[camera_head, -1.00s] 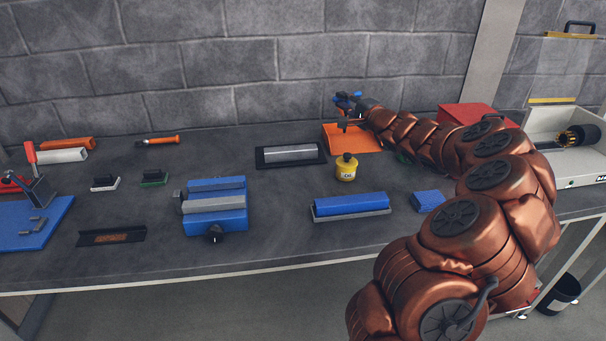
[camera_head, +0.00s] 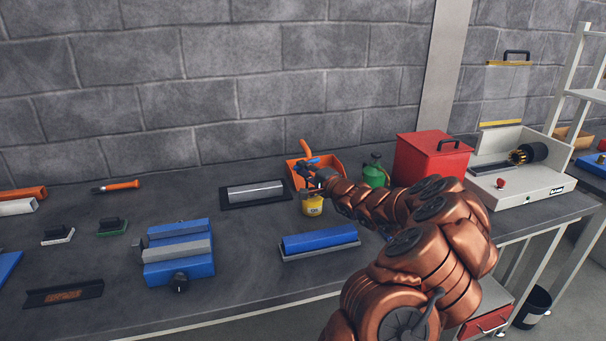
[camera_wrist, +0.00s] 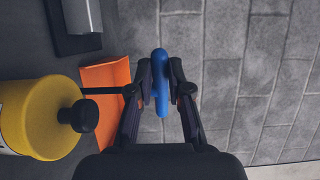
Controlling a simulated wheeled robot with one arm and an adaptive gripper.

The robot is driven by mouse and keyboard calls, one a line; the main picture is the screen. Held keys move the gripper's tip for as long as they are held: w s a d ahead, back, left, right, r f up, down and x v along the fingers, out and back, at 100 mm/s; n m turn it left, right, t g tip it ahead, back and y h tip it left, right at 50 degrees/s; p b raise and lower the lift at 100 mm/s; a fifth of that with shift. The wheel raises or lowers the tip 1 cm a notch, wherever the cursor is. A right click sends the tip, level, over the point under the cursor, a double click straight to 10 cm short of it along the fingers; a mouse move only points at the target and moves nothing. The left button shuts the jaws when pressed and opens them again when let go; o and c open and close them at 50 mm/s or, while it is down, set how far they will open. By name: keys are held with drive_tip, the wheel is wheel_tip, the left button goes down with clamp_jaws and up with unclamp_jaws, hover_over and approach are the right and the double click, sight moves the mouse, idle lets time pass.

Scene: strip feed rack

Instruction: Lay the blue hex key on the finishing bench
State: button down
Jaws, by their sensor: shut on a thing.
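My gripper (camera_head: 310,168) is shut on the blue hex key (camera_wrist: 161,78), which shows as a blue bar between the fingertips in the wrist view. In the head view it is a small blue shape (camera_head: 313,161) at the gripper's end, partly hidden by the fingers. The gripper is held in front of the orange bin (camera_head: 333,159), close above the yellow can (camera_head: 312,207). Below lies a long dark-topped bench (camera_head: 240,225); I cannot tell whether it is the finishing bench.
A green can (camera_head: 375,174) and a red box (camera_head: 431,160) stand right of the bin. A white machine (camera_head: 520,186) is at the bench's right end. A blue vise (camera_head: 180,262) and a blue block on a grey base (camera_head: 319,240) are nearer. Bare bench top lies between them.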

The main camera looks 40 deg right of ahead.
drive_tip(key=shift+f, duration=0.9)
drive_tip(key=c, duration=1.4)
unclamp_jaws()
drive_tip(key=shift+a, duration=0.1)
drive_tip(key=shift+o, duration=0.2)
drive_tip(key=shift+r, duration=0.15)
drive_tip(key=shift+r, duration=0.15)
drive_tip(key=s+b, duration=0.2)
drive_tip(key=s, duration=1)
